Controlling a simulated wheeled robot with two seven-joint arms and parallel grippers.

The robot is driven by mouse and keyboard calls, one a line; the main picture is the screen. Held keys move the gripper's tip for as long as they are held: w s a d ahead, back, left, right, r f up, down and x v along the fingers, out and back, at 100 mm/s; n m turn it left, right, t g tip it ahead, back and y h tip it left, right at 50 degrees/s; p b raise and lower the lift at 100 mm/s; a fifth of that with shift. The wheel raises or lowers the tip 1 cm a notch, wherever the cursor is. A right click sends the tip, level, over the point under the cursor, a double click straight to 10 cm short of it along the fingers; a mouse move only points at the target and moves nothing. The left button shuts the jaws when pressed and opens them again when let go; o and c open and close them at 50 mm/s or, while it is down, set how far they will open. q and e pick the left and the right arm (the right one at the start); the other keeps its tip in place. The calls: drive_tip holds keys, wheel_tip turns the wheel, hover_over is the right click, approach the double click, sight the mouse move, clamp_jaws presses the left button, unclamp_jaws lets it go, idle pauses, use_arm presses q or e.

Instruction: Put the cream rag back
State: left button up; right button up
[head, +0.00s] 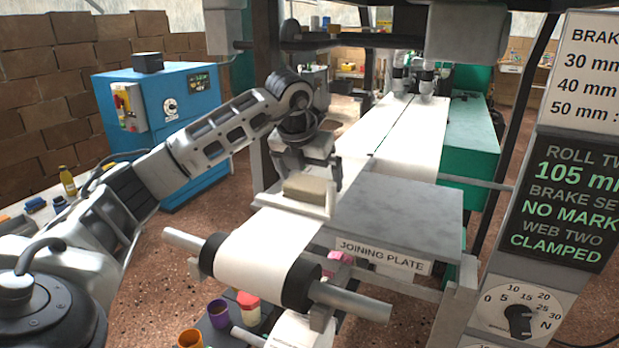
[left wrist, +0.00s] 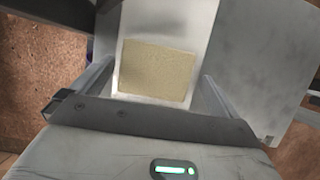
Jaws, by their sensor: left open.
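The cream rag (head: 309,187) is a flat folded block. In the head view it lies on a pale ledge (head: 300,205) beside the joining plate (head: 400,208), just above the white paper roll. In the left wrist view the rag (left wrist: 157,70) lies flat and square on a white surface, between my fingers. My left gripper (head: 306,172) is open, pointing down over the rag, with a finger on either side. I cannot tell whether the fingers touch it. My right gripper is not in view.
A white paper roll (head: 262,250) on a metal shaft stands in front. A pink item (head: 340,262) sits under the plate's edge. Cups (head: 218,312) and a red-lidded jar (head: 248,305) stand below. A blue cabinet (head: 185,100) stands at left, a sign panel (head: 563,190) at right.

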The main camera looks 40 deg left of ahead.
use_arm(q)
drive_tip(key=v, duration=1.1)
drive_tip(key=shift+p, duration=0.3)
drive_tip(key=shift+r, duration=0.1)
